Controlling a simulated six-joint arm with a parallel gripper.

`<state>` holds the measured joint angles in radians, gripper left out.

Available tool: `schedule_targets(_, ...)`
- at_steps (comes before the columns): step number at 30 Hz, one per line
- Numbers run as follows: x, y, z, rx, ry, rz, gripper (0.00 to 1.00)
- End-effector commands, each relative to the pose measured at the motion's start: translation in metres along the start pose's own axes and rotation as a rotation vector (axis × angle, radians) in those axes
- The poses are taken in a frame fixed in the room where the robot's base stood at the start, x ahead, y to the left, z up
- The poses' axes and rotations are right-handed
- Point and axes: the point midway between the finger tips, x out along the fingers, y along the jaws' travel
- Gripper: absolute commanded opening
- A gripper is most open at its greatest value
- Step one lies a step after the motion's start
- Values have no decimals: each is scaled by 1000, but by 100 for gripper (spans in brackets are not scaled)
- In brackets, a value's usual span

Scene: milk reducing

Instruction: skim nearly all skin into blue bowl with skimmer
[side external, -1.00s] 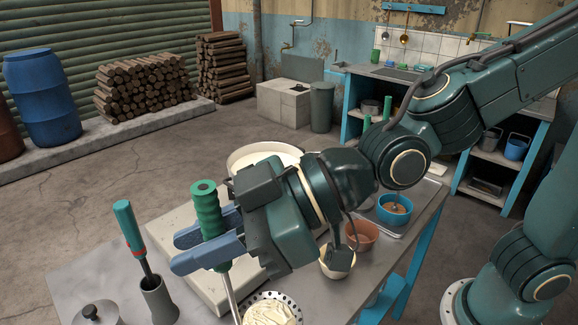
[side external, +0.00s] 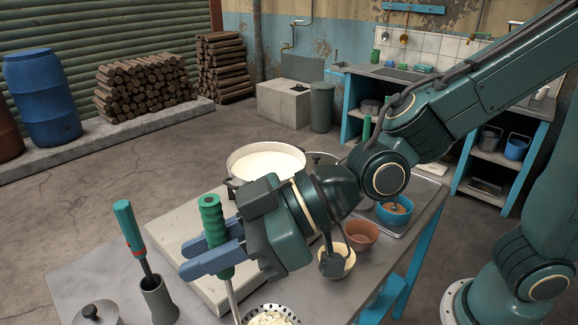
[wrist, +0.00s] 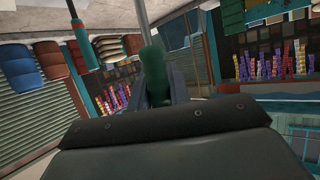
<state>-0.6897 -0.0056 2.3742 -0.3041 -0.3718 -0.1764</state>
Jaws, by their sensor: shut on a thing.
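My gripper (side external: 190,258) is shut on the green handle of the skimmer (side external: 211,216), which stands nearly upright. Its metal shaft runs down to a perforated disc at the bottom edge of the side view, partly cut off. A pale, crumpled heap of skin (side external: 268,319) lies on the disc. The blue bowl (side external: 394,211) sits at the right on the metal tray and has something brownish inside. The pot of milk (side external: 267,163) stands behind my gripper; its surface looks white and smooth. The wrist view shows the green handle (wrist: 154,75) between the fingers.
A terracotta bowl (side external: 361,236) and a cream bowl (side external: 344,268) stand on the table right of my gripper, the cream one partly hidden.

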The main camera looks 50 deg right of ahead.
Motion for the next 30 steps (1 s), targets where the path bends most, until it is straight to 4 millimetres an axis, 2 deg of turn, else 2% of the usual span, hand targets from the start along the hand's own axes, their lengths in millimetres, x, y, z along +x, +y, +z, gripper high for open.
schedule_targets(30,-5,57,-12,237,3,-96,0)
